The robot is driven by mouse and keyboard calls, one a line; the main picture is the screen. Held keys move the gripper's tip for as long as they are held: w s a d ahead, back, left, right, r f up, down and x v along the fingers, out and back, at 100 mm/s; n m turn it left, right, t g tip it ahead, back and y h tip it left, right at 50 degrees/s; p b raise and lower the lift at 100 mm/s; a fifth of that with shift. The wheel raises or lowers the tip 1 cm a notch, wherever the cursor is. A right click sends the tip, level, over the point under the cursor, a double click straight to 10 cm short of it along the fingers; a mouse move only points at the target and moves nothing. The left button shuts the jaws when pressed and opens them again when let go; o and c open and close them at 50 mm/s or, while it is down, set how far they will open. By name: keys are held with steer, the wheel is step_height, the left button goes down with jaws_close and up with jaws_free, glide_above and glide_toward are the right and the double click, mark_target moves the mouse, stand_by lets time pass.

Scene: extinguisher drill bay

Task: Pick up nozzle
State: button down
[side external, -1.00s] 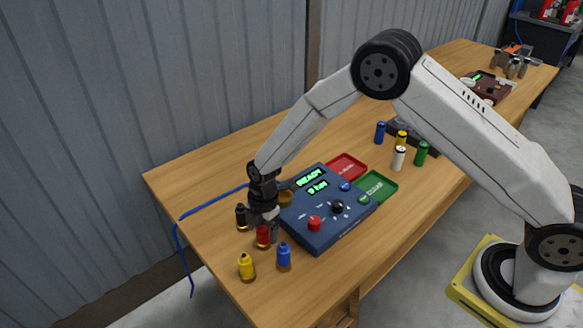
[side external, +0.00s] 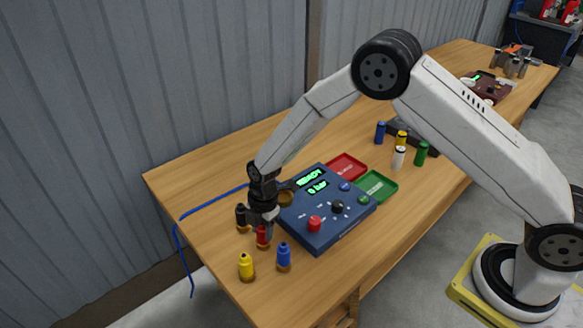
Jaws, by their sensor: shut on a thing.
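Several small nozzles stand upright at the near left end of the wooden table. My gripper (side external: 263,226) is over the red nozzle (side external: 263,240) and shut on it; the fingers hide its upper part. A black nozzle (side external: 241,217) stands just left of the fingers, partly hidden by them. A blue nozzle (side external: 284,256) and a yellow nozzle (side external: 246,267) stand in front, apart from the gripper. I cannot tell whether the red nozzle still touches the table.
A blue control box (side external: 325,226) with a lit green display sits right of my gripper. A red tray (side external: 346,168) and a green tray (side external: 377,187) lie behind it. Several more small cylinders stand farther back, including a white one (side external: 398,158). A blue cable (side external: 212,203) runs off the left edge.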

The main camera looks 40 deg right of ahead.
steer(key=shift+r, duration=0.1)
steer(key=shift+r, duration=0.65)
steer(key=s+d+r, duration=0.3)
steer(key=s+r, duration=0.8)
steer(key=s, duration=0.2)
steer(key=shift+s+d+r, duration=0.25)
steer(key=shift+d, duration=0.1)
steer(key=shift+w, duration=0.1)
steer(key=w+d, duration=0.4)
steer(key=w, duration=0.5)
steer(key=w+d+f, duration=0.1)
steer(key=w+d, duration=0.2)
steer(key=w, duration=0.7)
steer(key=shift+w+d+f, duration=0.3)
steer(key=shift+d, duration=0.05)
